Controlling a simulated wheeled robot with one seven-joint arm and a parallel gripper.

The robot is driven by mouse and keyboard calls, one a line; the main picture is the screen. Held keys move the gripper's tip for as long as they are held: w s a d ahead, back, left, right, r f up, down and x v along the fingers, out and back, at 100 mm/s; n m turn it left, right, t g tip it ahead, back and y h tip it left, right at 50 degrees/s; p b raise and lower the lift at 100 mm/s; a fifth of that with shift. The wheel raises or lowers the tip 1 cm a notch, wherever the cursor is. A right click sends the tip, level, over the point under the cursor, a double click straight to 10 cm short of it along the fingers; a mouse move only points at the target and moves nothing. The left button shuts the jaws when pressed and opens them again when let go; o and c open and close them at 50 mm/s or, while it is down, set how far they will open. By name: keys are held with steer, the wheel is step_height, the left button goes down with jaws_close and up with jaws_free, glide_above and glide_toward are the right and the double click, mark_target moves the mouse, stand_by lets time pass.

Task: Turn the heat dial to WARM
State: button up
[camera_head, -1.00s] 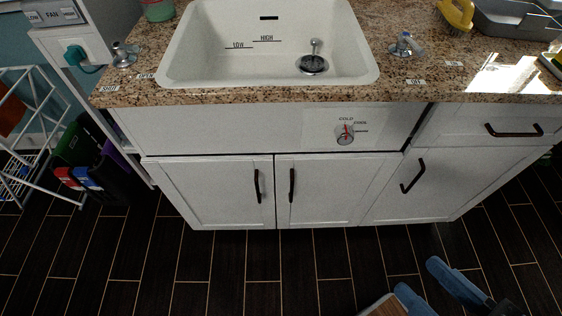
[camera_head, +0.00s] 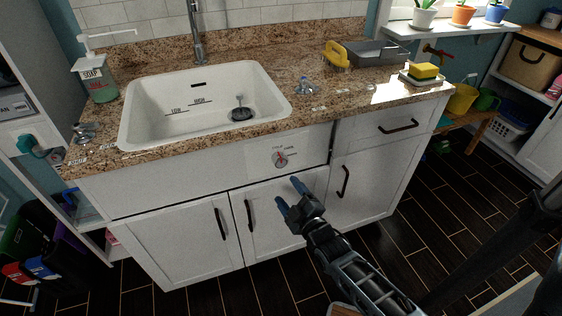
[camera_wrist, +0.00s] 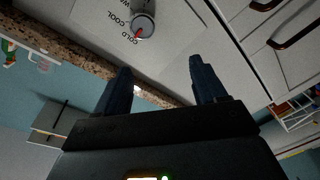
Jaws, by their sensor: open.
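The heat dial (camera_head: 280,159) is a small round silver knob with a red pointer on the white panel below the sink's counter. A WARM label cannot be read. My gripper (camera_head: 288,192) has blue fingers, is open and empty, and is below the dial, apart from it. Its fingers also show in the wrist view (camera_wrist: 161,85).
The granite counter (camera_head: 190,140) overhangs just above the dial panel. Black cabinet handles (camera_head: 249,215) stick out below and a drawer handle (camera_head: 398,127) at the right. The dark floor in front is clear.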

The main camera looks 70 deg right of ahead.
steer(key=h, duration=0.1)
glide_toward(281, 164)
steer(key=x, duration=0.2)
steer(key=shift+g, duration=0.3)
steer(key=x, duration=0.4)
steer(key=p+x, duration=0.1)
steer(key=x, duration=0.2)
steer(key=shift+w+r, duration=0.15)
steer(key=shift+r, duration=0.15)
steer(key=c, duration=1.1)
steer(key=shift+o, duration=0.2)
